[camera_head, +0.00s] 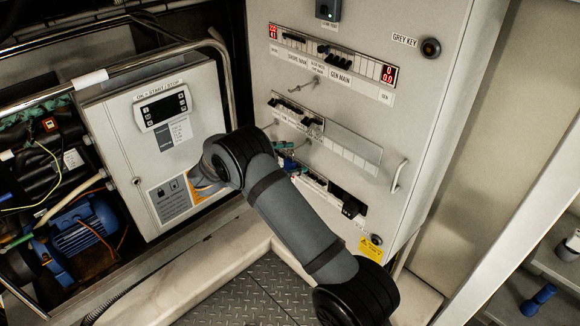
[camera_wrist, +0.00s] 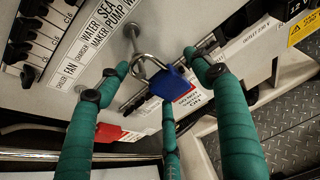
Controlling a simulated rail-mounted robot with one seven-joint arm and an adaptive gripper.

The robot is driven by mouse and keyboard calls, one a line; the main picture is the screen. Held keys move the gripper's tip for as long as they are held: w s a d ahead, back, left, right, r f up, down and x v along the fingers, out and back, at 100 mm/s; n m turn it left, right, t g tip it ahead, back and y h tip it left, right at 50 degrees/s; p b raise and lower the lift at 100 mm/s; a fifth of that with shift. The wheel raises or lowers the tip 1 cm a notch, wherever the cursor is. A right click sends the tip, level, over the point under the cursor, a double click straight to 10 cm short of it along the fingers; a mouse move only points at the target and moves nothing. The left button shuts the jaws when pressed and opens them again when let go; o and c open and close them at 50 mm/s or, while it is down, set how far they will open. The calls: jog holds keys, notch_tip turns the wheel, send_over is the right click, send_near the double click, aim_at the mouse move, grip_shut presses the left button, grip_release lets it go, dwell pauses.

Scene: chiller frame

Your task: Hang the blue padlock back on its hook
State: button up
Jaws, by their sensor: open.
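The blue padlock (camera_wrist: 168,83) is in the middle of the wrist view, its silver shackle up and to the left of its body. The shackle overlaps the lower end of a metal hook (camera_wrist: 132,32) on the panel; I cannot tell for certain whether it is threaded on it. My gripper (camera_wrist: 157,72) is open, with its green fingers spread around the padlock and no clear grip on it. In the head view my gripper (camera_head: 287,160) is small, close to the cabinet front and partly behind my arm. The padlock cannot be made out there.
The grey cabinet (camera_head: 420,100) carries rows of black breakers and labels, with a handle (camera_head: 398,176) at its right. Another metal hook (camera_head: 303,85) sticks out above my gripper. A red object (camera_wrist: 108,132) lies near the left finger. A control box (camera_head: 150,125) stands left.

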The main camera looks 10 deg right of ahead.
jog(key=shift+c, duration=1.1)
jog(key=c, duration=1.1)
jog(key=shift+r, duration=0.1)
jog(key=shift+c, duration=0.5)
